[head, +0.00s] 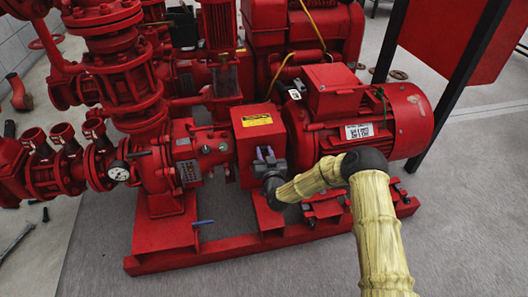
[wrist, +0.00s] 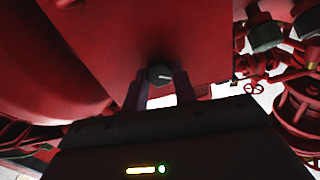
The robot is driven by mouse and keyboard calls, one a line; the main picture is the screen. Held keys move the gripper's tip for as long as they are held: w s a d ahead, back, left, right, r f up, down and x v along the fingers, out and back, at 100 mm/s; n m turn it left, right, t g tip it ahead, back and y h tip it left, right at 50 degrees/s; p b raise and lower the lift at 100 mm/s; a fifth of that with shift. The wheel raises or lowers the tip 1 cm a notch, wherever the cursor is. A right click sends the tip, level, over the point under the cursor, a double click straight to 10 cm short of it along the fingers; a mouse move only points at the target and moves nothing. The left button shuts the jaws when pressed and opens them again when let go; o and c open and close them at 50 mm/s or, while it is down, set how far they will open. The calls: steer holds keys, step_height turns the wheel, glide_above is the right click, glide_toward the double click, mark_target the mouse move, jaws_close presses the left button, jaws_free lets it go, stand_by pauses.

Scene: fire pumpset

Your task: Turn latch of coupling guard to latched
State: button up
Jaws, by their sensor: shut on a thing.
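The coupling guard (head: 245,150) is a red box with a yellow label, between the pump and the motor in the head view. Its red face (wrist: 115,45) fills the upper middle of the wrist view. The latch (wrist: 159,74) is a small dark round knob with a pale line, near the lower edge of that face. The line lies nearly level, slightly tilted. My gripper (wrist: 159,90) is shut on the latch, one finger on each side. In the head view my gripper (head: 265,160) is at the guard's front and hides the latch.
The red motor (head: 405,115) stands right of the guard. The pump casing (head: 210,145) with a gauge (head: 119,171) stands to the left. A red base frame (head: 240,246) runs below. A blue-handled valve (head: 203,223) sits at its front. Grey floor in front is clear.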

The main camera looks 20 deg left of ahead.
steer(key=m, duration=0.3)
steer(key=m+p, duration=0.1)
steer(key=m, duration=0.2)
steer(key=shift+s+f+m, duration=0.1)
steer(key=shift+f+m, duration=0.1)
steer(key=shift+m, duration=0.1)
steer(key=m, duration=0.5)
steer(key=shift+d+f+m, duration=0.1)
steer(key=shift+m, duration=0.2)
steer(key=o, duration=1)
steer(key=shift+d, duration=0.1)
steer(key=shift+s+d+r+p, duration=0.2)
steer(key=shift+s+d+p, duration=0.1)
steer(key=shift+s+p, duration=0.1)
steer(key=p+v, duration=0.5)
steer(key=v, duration=1.1)
steer(key=shift+d+f, duration=0.1)
steer(key=shift+f, duration=0.05)
